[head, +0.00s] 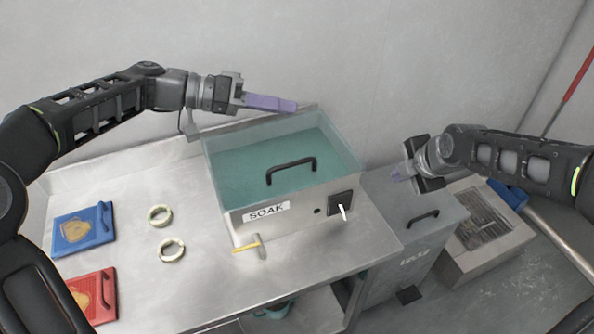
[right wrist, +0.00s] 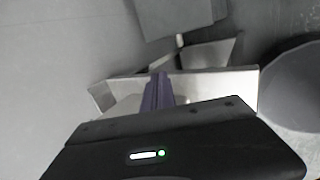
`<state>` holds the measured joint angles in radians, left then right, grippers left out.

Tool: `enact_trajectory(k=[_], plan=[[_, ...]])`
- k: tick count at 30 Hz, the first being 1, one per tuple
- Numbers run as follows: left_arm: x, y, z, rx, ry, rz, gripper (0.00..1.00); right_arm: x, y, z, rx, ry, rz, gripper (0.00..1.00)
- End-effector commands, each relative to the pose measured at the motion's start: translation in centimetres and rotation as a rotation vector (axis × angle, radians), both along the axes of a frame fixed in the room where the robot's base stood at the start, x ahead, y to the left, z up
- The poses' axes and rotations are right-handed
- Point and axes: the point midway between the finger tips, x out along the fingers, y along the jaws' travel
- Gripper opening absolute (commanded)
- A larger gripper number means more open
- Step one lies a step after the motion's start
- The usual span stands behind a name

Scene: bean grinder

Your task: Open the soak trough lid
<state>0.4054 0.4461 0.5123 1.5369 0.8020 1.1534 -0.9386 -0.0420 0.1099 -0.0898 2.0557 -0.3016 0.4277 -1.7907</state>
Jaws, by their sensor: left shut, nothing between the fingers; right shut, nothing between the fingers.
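The soak trough (head: 290,207) is a metal box labelled SOAK on the bench. Its see-through lid (head: 245,155) lies over the top, and a teal surface shows beneath it. A black bar handle (head: 291,169) sits on the lid near its front edge. My left gripper (head: 294,106) is shut and empty, above the trough's back edge and apart from the handle. My right gripper (head: 396,174) is shut and empty, to the right of the trough; its purple fingers also show in the right wrist view (right wrist: 156,92).
The trough's front has a dark switch plate with a white lever (head: 342,212) and a yellow-handled tap (head: 246,246). Two cream rings (head: 171,250), a blue panel (head: 84,229) and a red panel (head: 90,295) lie left. A grey bin (head: 400,225) stands right of the bench.

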Motion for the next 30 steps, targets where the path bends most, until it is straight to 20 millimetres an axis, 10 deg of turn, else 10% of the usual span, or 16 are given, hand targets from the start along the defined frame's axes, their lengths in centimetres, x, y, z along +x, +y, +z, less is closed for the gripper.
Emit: enact_trajectory(k=[6, 12, 30], plan=[[0.0, 0.0, 0.0, 0.000, 0.000, 0.000, 0.00, -4.8, 12.7, 10.8, -0.428, -0.193, 0.797, 0.00], [0.0, 0.0, 0.0, 0.000, 0.000, 0.000, 0.00, -10.7, 19.7, 14.7, -0.730, -0.309, 1.254, 0.00], [0.0, 0.0, 0.0, 0.000, 0.000, 0.000, 0.00, -12.1, 21.2, 15.2, -0.818, -0.337, 1.367, 0.00]])
